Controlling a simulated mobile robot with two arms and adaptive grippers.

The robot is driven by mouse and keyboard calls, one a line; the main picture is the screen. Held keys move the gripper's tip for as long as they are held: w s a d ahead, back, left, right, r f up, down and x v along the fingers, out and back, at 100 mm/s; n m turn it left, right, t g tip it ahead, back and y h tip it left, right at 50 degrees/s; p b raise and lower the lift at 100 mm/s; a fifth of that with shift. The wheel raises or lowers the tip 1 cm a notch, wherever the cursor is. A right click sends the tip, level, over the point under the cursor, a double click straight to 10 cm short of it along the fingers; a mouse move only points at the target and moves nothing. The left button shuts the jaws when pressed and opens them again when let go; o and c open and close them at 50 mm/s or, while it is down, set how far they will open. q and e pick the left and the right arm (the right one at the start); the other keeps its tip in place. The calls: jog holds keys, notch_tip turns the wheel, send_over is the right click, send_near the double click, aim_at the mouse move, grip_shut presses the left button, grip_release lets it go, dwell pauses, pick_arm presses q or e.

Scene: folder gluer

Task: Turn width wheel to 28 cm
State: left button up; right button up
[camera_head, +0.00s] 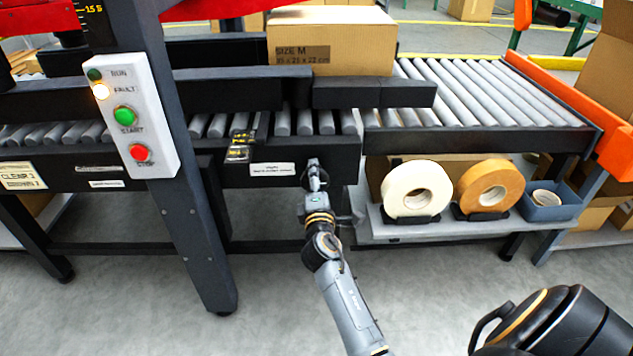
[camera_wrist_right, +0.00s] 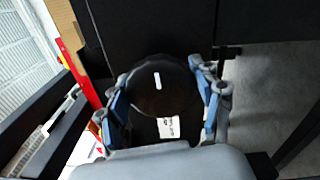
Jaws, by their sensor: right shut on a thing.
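The width wheel is a dark round knob with a short white mark (camera_wrist_right: 158,90) on its face in the right wrist view. My right gripper (camera_wrist_right: 160,108) has a blue-padded finger on each side of the wheel and is shut on it. In the head view my right gripper (camera_head: 314,178) is at the front of the conveyor frame, just right of a white label (camera_head: 272,169); the wheel is mostly hidden behind it there. A dark scale strip with yellow marks (camera_head: 240,145) lies over the rollers, too small to read. My left gripper is not in view.
A size M carton (camera_head: 330,45) sits on the conveyor behind dark guide rails. A control box (camera_head: 130,118) with a lit FAULT lamp is on the post at left. Tape rolls (camera_head: 416,190) stand on a shelf right of my gripper. The floor in front is clear.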

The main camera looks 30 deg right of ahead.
dwell(0.3)
jog(key=o, duration=1.2)
jog(key=shift+c, duration=0.2)
jog(key=v, duration=0.7)
jog(key=shift+s, duration=0.2)
jog(key=shift+a, duration=0.1)
